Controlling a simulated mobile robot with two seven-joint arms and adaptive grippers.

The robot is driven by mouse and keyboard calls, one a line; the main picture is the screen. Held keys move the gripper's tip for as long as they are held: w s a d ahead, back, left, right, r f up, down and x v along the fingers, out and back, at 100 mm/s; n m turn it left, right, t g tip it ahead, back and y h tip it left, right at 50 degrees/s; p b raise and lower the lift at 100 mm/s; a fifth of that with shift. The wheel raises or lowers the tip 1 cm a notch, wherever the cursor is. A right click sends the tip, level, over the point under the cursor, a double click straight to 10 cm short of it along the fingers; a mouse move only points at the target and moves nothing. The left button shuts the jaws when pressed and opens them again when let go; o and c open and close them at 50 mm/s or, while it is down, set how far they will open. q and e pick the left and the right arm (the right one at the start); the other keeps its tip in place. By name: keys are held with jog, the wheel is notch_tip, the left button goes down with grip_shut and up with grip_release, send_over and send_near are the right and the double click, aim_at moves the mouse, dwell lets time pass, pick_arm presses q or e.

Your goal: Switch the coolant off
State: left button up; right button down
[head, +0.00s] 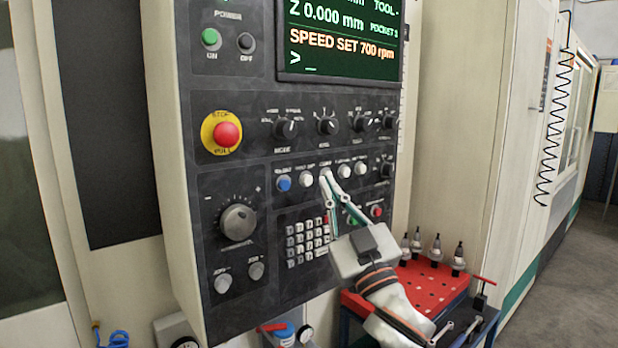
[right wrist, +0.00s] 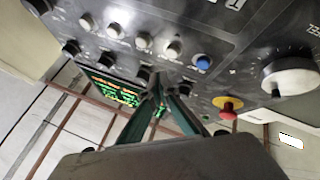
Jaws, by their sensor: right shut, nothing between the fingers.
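The control panel (head: 265,210) has a row of round push buttons. The middle one, a white button (head: 325,172) under a blurred label that seems to read "COOL…", is partly covered by my right fingertips. My right gripper (head: 327,182) is shut and empty, its tips at or just in front of that button; I cannot tell whether they touch. In the right wrist view the closed tips (right wrist: 157,78) show close to the panel, near the white buttons (right wrist: 143,40). Whether the button is lit or pressed is unclear. My left gripper is not in view.
A blue button (head: 283,183) and other white buttons (head: 344,171) sit beside the middle one. Rotary knobs (head: 327,126) are above, a keypad (head: 307,242) below, and a red emergency stop (head: 227,134) upper left. A red tool tray (head: 425,290) stands below right.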

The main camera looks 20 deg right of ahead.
jog(key=shift+s+d+p, duration=0.2)
jog(key=shift+s+d, duration=0.05)
jog(key=shift+s, duration=0.4)
jog(key=shift+s+d+p, duration=0.2)
jog(key=shift+s+d, duration=0.05)
jog(key=shift+s, duration=0.35)
